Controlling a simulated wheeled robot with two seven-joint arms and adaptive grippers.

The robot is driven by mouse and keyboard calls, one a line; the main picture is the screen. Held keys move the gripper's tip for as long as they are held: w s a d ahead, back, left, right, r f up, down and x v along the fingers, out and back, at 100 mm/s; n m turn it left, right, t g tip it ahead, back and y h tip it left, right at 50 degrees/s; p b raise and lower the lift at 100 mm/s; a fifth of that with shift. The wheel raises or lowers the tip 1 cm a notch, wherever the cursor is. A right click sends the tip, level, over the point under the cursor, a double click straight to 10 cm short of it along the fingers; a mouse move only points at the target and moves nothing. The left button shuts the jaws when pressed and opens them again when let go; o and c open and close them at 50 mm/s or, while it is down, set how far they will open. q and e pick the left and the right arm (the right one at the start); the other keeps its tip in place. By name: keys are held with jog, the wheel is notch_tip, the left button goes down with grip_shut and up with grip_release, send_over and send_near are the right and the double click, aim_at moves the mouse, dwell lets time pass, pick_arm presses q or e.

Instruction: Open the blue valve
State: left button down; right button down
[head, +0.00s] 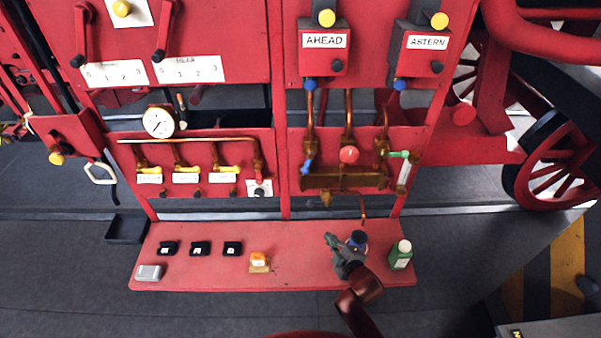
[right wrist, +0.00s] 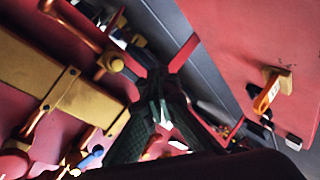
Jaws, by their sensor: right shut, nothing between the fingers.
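The blue valve handle (head: 307,166) is a small lever on the left end of the brass manifold (head: 345,179), low on the red panel under the AHEAD box. In the right wrist view a blue lever (right wrist: 92,158) shows at the lower left beside the brass block (right wrist: 62,92). My right gripper (head: 332,240) is over the right part of the red shelf, below and right of the blue handle and apart from it. Its dark green fingers (right wrist: 160,105) are closed together with nothing between them. My left gripper is not in view.
The red shelf (head: 200,270) carries several black blocks, a grey box (head: 149,272), an orange-topped item (head: 259,261) and a green bottle (head: 401,254) right of my gripper. A red round knob (head: 349,154) and a green-handled valve (head: 400,154) sit beside the blue one.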

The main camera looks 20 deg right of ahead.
aim_at(308, 163)
jog(key=w+a+r+n+t+y+p, duration=0.1)
jog(key=w+a+r+n+t+y, duration=0.2)
jog(key=r, duration=0.7)
jog(key=w+a+r+n+t+y+p, duration=0.1)
jog(key=w+a+r+n+t, duration=0.1)
jog(key=a+r+n, duration=0.5)
jog(key=w+d+r+m+p, duration=0.1)
jog(key=w+d+r+p, duration=0.1)
jog(key=w, duration=0.7)
jog(key=shift+d+m+p, duration=0.4)
jog(key=shift+d+p, duration=0.3)
jog(key=shift+p, duration=0.05)
jog(key=shift+w+r, duration=0.1)
